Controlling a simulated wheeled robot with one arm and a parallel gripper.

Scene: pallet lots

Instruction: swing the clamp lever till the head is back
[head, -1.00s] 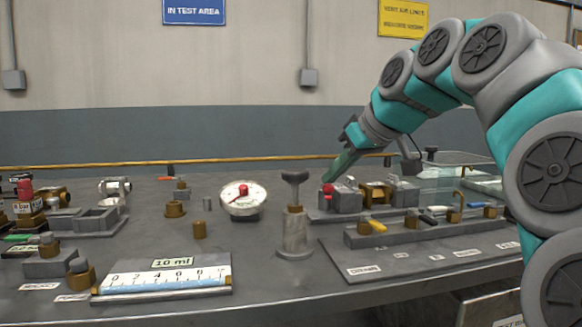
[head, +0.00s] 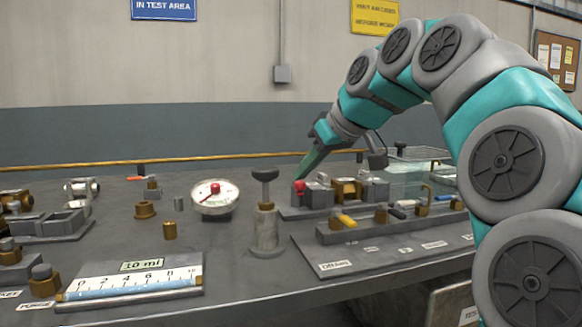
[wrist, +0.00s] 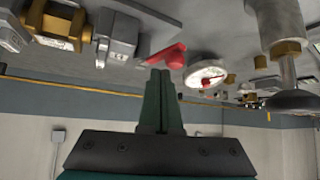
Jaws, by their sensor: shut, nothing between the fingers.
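The clamp has a small red lever (head: 299,187) at the left end of a row of grey and brass blocks (head: 345,189) on a low plate. In the wrist view, which looks upside down, the red lever (wrist: 170,56) sticks out sideways from the end of a grey block (wrist: 117,37). My gripper (head: 302,177) reaches down from the right, its green fingers together and empty. In the wrist view the fingertips (wrist: 160,72) are right by the lever. I cannot tell whether they touch it. Which part is the clamp head is unclear.
A post with a dark T-knob (head: 265,225) stands just left of the clamp. A dial gauge (head: 215,197) lies further left. A manifold with valves (head: 390,225) lies in front, and a glass tank (head: 410,172) stands behind right.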

